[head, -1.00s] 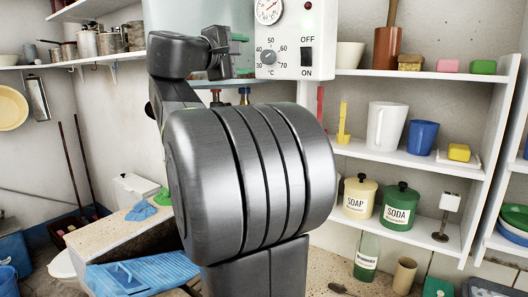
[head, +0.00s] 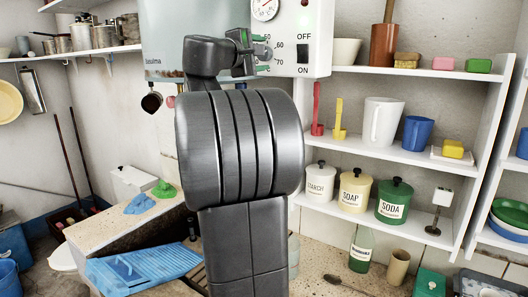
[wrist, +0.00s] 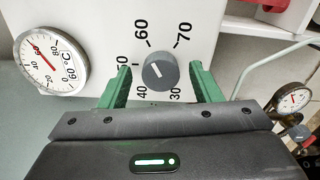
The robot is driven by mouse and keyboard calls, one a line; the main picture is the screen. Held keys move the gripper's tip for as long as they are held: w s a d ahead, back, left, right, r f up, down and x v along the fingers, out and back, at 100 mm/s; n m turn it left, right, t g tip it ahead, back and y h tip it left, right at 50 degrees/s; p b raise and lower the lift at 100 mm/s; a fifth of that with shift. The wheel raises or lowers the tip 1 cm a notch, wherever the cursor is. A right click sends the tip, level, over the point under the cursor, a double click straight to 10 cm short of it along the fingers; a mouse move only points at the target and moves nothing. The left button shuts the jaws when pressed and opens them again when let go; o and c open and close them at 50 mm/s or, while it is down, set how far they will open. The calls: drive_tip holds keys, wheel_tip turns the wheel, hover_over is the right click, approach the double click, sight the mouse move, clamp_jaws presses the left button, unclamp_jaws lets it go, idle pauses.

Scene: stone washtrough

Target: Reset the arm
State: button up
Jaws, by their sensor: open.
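My gripper (head: 262,53) is at the white control panel (head: 313,30) of the water heater, with its green fingers open. In the wrist view, the fingers of my gripper (wrist: 160,75) stand on either side of a grey round temperature knob (wrist: 160,71), with a gap on both sides. The knob's white pointer lies slanted between the printed numbers. In the head view, my gripper hides the knob. My arm rises through the middle of the head view, bent at its large dark joint.
A dial gauge (wrist: 52,62) sits left of the knob, and a second small gauge (wrist: 293,100) is at the right. Shelves (head: 400,152) with a white jug (head: 381,122) and lidded jars stand right of my arm. A stone washtrough with a blue washboard (head: 145,267) is at lower left.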

drive_tip(key=b+v, duration=0.4)
drive_tip(key=v, duration=1)
drive_tip(key=p+x, duration=0.5)
drive_tip(key=x, duration=0.9)
drive_tip(key=s+a+m+b, duration=0.5)
drive_tip(key=s+m+b, duration=0.2)
drive_tip(key=m+b, duration=0.2)
drive_tip(key=m, duration=0.2)
drive_tip(key=shift+s+m, duration=0.2)
drive_tip(key=shift+m, duration=0.2)
drive_tip(key=shift+f, duration=0.1)
